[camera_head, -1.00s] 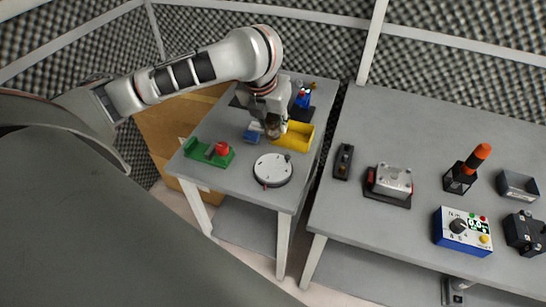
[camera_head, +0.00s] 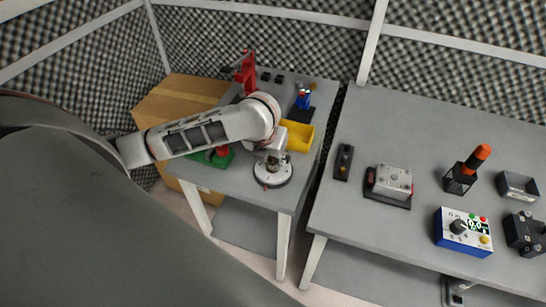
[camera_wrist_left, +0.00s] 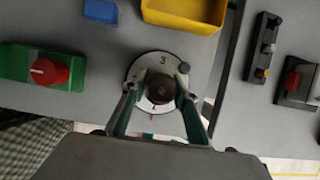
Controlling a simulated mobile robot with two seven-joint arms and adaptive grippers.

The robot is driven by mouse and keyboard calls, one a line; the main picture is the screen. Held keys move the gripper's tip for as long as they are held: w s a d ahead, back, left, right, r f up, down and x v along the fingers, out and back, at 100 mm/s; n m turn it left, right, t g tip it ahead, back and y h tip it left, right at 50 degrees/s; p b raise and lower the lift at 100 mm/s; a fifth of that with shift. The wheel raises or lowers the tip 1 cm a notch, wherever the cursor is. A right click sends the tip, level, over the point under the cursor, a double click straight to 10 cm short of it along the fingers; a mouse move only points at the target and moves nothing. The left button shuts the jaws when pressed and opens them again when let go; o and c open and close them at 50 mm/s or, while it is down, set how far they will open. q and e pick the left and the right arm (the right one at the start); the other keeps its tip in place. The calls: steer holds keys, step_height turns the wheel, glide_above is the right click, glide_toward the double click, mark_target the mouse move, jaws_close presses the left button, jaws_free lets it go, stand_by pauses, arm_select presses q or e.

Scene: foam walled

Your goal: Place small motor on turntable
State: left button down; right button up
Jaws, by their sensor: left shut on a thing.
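The turntable (camera_head: 274,180) is a white round disc on the small left table, partly hidden by my left gripper (camera_head: 271,160) in the head view. In the left wrist view the turntable (camera_wrist_left: 142,72) shows printed digits on its face. My left gripper (camera_wrist_left: 157,94) points down over the middle of the disc. Its fingers are shut on the small motor (camera_wrist_left: 159,92), a round brownish thing seen end-on. I cannot tell whether the motor touches the disc. My right gripper is not in view.
A green block with a red knob (camera_wrist_left: 45,72) stands left of the turntable, a yellow bin (camera_head: 299,137) behind it. A blue block (camera_wrist_left: 101,11) lies near the bin. A red device (camera_head: 246,73) stands at the back. The right table (camera_head: 390,245) holds several devices.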

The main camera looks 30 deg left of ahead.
arm_select(q)
steer(key=c, duration=1.6)
jaws_free()
steer(key=shift+r, duration=0.25)
steer(key=shift+v, duration=5.85)
